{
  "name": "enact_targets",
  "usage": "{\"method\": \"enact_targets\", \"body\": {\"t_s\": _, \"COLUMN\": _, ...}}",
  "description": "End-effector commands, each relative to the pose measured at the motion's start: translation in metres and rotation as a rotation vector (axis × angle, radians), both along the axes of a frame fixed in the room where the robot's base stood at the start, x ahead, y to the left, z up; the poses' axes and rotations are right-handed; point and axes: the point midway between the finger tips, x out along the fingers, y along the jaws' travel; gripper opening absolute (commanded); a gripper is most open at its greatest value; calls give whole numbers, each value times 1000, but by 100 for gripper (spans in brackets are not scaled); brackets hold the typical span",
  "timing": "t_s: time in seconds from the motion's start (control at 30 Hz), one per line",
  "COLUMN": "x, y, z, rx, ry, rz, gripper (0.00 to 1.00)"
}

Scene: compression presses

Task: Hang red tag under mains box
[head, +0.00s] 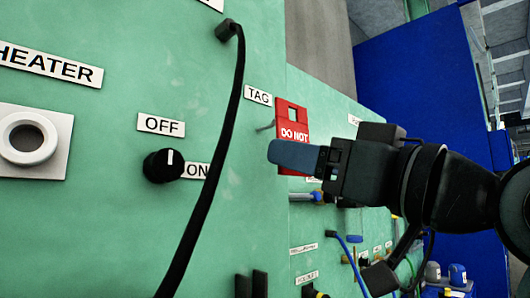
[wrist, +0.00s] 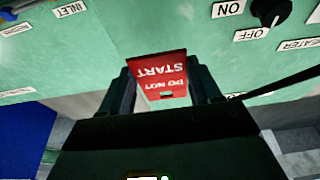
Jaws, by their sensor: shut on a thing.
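The red tag (head: 293,117), lettered "DO NOT START", is in my gripper (head: 285,157), which is shut on its lower part. In the head view the tag is upright with its square hole at the top, and the near finger covers its lower lettering. In the wrist view the tag (wrist: 162,77) sits between both fingers, its lettering upside down. A small metal peg (head: 265,127) sticks out of the green panel under a "TAG" label (head: 258,95), just left of the tag. I cannot tell whether tag and peg touch. No box labelled mains is readable.
A black cable (head: 225,130) hangs down the green panel left of the peg. A black OFF/ON knob (head: 163,166) and a white-ringed heater socket (head: 27,139) are further left. Hoses and valves (head: 345,240) crowd the panel below my gripper.

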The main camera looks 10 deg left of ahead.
Motion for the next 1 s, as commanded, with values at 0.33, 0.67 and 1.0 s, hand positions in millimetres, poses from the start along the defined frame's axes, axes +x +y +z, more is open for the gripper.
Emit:
{"method": "enact_targets", "body": {"t_s": 0.33, "x": -3, "y": -5, "z": 0, "rx": 1, "ry": 0, "rz": -1, "gripper": 46}}
{"method": "enact_targets", "body": {"t_s": 0.67, "x": -15, "y": -19, "z": 0, "rx": 0, "ry": -1, "rz": -1, "gripper": 46}}
{"method": "enact_targets", "body": {"t_s": 1.0, "x": -26, "y": -34, "z": 0, "rx": 1, "ry": 0, "rz": -1, "gripper": 46}}
